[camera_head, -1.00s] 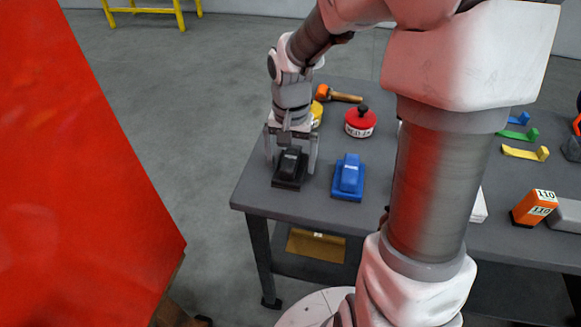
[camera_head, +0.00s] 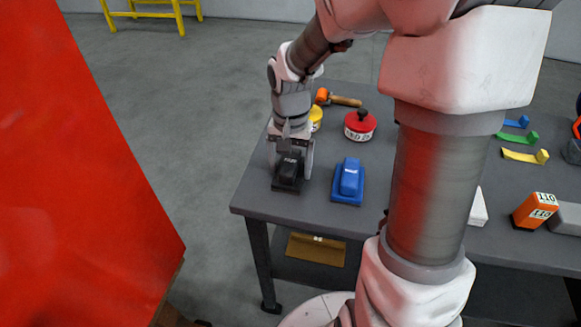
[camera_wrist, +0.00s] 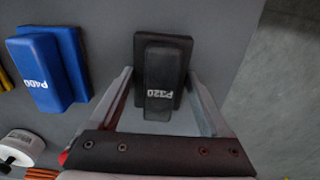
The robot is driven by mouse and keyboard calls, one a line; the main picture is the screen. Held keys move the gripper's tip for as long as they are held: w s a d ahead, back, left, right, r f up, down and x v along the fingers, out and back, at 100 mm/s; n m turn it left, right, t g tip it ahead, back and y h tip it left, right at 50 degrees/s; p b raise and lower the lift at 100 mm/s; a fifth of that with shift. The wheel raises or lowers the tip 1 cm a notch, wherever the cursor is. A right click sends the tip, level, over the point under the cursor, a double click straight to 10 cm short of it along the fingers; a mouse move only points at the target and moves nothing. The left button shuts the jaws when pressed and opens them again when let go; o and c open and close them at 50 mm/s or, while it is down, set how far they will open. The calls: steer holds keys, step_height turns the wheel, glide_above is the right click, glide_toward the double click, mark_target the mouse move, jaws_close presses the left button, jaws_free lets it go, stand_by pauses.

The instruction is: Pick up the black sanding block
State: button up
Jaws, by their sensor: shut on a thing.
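The black sanding block (camera_head: 288,173) stands at the near left corner of the grey table. In the wrist view the black sanding block (camera_wrist: 161,77) shows a "P320" label and lies between my fingers. My gripper (camera_head: 291,172) points down over it with one finger on each side, shut on it. In the wrist view my gripper (camera_wrist: 163,100) has its fingertips low beside the block's grip. The block appears to rest on the table; I cannot tell any lift.
A blue sanding block (camera_head: 348,181) marked P400 is close on the right. The table's (camera_head: 258,191) left edge is near. A large red panel (camera_head: 70,180) stands at left.

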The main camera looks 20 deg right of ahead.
mark_target(290, 160)
steer(key=shift+r, duration=0.15)
step_height(290, 160, up, 4)
steer(key=shift+w+r+p, duration=0.1)
steer(key=shift+r+p, duration=0.05)
steer(key=shift+p, duration=0.5)
steer(key=s+d+r, duration=0.2)
steer(key=d, duration=0.1)
steer(key=s+d+r+p, duration=0.1)
steer(key=s+d+r, duration=0.1)
steer(key=d, duration=0.1)
steer(key=s+d+r, duration=0.2)
steer(key=d, duration=0.2)
steer(key=shift+s+r+p, duration=0.15)
steer(key=shift+r+p, duration=0.05)
steer(key=shift+p, duration=0.15)
